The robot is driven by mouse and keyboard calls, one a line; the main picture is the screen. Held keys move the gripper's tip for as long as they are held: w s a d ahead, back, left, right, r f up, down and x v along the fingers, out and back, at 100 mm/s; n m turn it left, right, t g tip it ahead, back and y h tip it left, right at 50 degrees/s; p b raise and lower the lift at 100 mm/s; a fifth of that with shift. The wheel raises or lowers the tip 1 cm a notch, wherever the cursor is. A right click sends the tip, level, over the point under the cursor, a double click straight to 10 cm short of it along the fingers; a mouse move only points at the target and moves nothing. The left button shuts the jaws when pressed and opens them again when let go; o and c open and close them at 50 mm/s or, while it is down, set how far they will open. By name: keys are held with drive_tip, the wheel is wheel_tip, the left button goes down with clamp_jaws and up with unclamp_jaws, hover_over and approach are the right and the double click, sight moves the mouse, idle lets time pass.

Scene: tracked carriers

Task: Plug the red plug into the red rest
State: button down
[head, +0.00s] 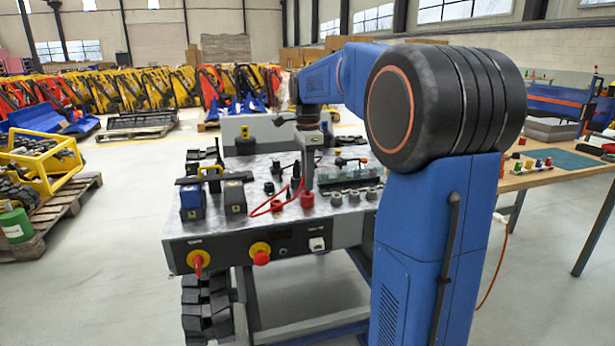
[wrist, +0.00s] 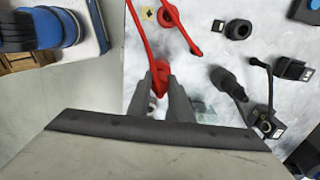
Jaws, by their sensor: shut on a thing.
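My gripper (head: 308,184) points down over the metal-topped bench, its fingers close together. In the wrist view the fingers (wrist: 162,92) are shut on the red plug (wrist: 160,68), which shows between their tips. A red cable (wrist: 136,22) runs from the plug and loops away; in the head view it lies across the bench's front half. A red round piece (head: 307,201) is right below the fingertips in the head view; I cannot tell whether it is the plug or the red rest. Another small red piece (head: 276,205) is left of it. The plug's lower end is hidden.
Several grey round sockets (head: 354,197) stand right of the gripper. Blue (head: 192,202) and dark grey (head: 234,197) blocks stand at the bench's left. Black connectors (wrist: 228,82) lie close to the fingers. A red knob (head: 261,257) sits on the front panel.

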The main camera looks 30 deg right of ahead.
drive_tip(key=shift+f, duration=0.85)
drive_tip(key=c, duration=1.5)
unclamp_jaws()
wheel_tip(320, 180, up, 17)
drive_tip(key=shift+r, duration=0.15)
drive_tip(key=s+a+f+n+t, duration=0.1)
drive_tip(key=s+a+f+n, duration=0.4)
drive_tip(key=s, duration=0.3)
drive_tip(key=s+a+f+n+t, duration=0.1)
drive_tip(key=s+a+f+n, duration=0.4)
drive_tip(key=s+a+n, duration=0.15)
drive_tip(key=s+a+f+n+t, duration=0.1)
drive_tip(key=s+f+n, duration=0.2)
drive_tip(key=s+f, duration=0.2)
drive_tip(key=s+a+f+n+t, duration=0.1)
drive_tip(key=s+a+f+n, duration=0.1)
drive_tip(key=s+f, duration=0.3)
drive_tip(key=s+a+f+n, duration=0.1)
drive_tip(key=s+f+n, duration=0.3)
drive_tip(key=f, duration=0.4)
drive_tip(key=shift+s+a+f+n+t, duration=0.1)
drive_tip(key=shift+s+f+n+t, duration=0.1)
drive_tip(key=shift+s, duration=0.25)
drive_tip(key=shift+s+a+f+n+t, duration=0.1)
drive_tip(key=shift+s+n+t, duration=0.1)
drive_tip(key=shift+s, duration=0.2)
